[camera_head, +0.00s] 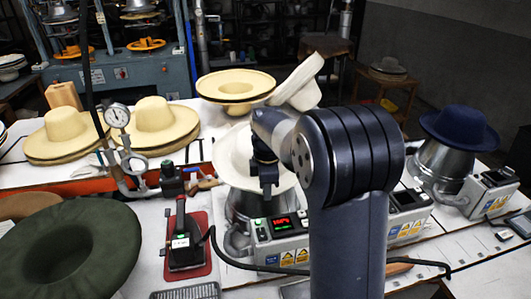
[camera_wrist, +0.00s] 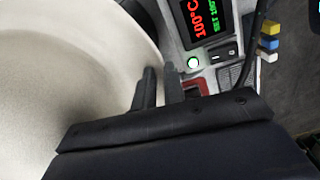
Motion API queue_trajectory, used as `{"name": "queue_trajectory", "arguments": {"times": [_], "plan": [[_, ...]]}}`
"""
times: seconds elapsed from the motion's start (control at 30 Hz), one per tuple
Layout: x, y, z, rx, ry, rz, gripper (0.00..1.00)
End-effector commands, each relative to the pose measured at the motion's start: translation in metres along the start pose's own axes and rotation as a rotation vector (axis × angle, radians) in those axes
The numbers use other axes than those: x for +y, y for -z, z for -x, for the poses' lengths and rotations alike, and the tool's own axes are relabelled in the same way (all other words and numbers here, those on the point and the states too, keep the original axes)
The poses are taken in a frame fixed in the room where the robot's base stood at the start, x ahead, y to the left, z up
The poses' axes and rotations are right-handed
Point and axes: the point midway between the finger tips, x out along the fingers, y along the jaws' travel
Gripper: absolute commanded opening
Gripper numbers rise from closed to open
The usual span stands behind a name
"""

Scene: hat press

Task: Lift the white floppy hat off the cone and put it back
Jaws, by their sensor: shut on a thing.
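The white floppy hat (camera_head: 232,160) sits over a metal cone (camera_head: 243,205) in the middle of the bench. Part of it is hidden behind my arm in the head view. My gripper (camera_head: 268,188) points down at the hat's near brim. In the wrist view the pale brim (camera_wrist: 75,70) fills the left side, and its edge runs between the two dark fingers (camera_wrist: 160,88). My gripper is shut on the brim. I cannot tell whether the hat is raised at all from the cone.
A control box (camera_head: 283,225) with a red display stands just in front of the cone. A dark green hat (camera_head: 65,250) lies front left. Cream hats (camera_head: 160,125) are stacked behind. A navy hat (camera_head: 458,125) sits on another cone at right. A gauge (camera_head: 117,115) stands left.

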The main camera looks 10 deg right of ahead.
Motion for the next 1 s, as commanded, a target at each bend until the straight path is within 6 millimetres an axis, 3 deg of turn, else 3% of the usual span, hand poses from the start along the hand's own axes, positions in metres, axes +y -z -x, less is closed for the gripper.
{"name": "queue_trajectory", "arguments": {"times": [1.0], "plan": [[0.0, 0.0, 0.035, -0.001, 0.003, 0.0, 0.0]]}}
